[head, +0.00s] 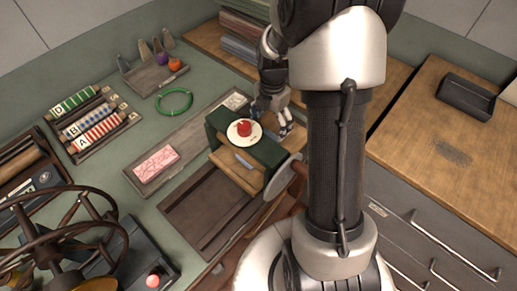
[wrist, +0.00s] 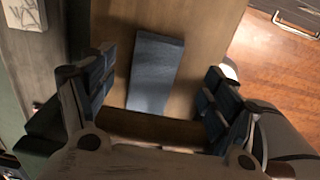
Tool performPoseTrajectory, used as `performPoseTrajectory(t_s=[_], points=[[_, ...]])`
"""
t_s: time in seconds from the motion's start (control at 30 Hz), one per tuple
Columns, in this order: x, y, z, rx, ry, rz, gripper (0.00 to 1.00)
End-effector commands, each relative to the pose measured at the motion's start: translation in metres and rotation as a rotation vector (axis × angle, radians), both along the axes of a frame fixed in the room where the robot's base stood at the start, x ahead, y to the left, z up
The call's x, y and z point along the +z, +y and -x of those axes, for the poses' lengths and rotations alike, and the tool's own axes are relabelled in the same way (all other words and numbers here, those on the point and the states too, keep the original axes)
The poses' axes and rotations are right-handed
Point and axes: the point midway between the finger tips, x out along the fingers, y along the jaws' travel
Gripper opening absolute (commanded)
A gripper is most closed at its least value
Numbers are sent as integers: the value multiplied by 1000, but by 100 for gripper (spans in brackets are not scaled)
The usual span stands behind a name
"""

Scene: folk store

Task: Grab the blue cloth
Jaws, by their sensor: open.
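The blue cloth (wrist: 156,72) is a flat, folded, pale blue rectangle lying on a wooden surface in the wrist view. In the head view a small blue-grey strip, which looks like the same cloth (head: 243,161), lies on the wooden drawer or shelf (head: 228,168) at the front of a dark green box. My gripper (wrist: 158,78) is open, with one finger on each side of the cloth in the picture. I cannot tell how far above it the fingers are. In the head view my gripper (head: 284,124) is beside the green box, partly hidden by my arm.
A red item (head: 244,128) on a white plate stands on the green box (head: 218,120). A pink patterned block (head: 156,163), a green ring (head: 175,101) and an empty wooden tray (head: 205,212) are to the left. A wooden counter (head: 440,140) is at right.

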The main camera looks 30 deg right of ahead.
Motion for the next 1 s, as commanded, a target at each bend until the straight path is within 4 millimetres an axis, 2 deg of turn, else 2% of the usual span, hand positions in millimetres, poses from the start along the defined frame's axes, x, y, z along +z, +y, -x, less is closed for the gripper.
performPoseTrajectory(t_s=[0.23, 0.5, 0.77, 1.0], points=[[-15, -1, -1, 0, 0, 0, 80], [-55, -2, -4, 0, 1, -1, 80], [-56, -2, -4, 0, 0, 0, 80], [-56, -2, -4, 0, 0, 0, 64]])
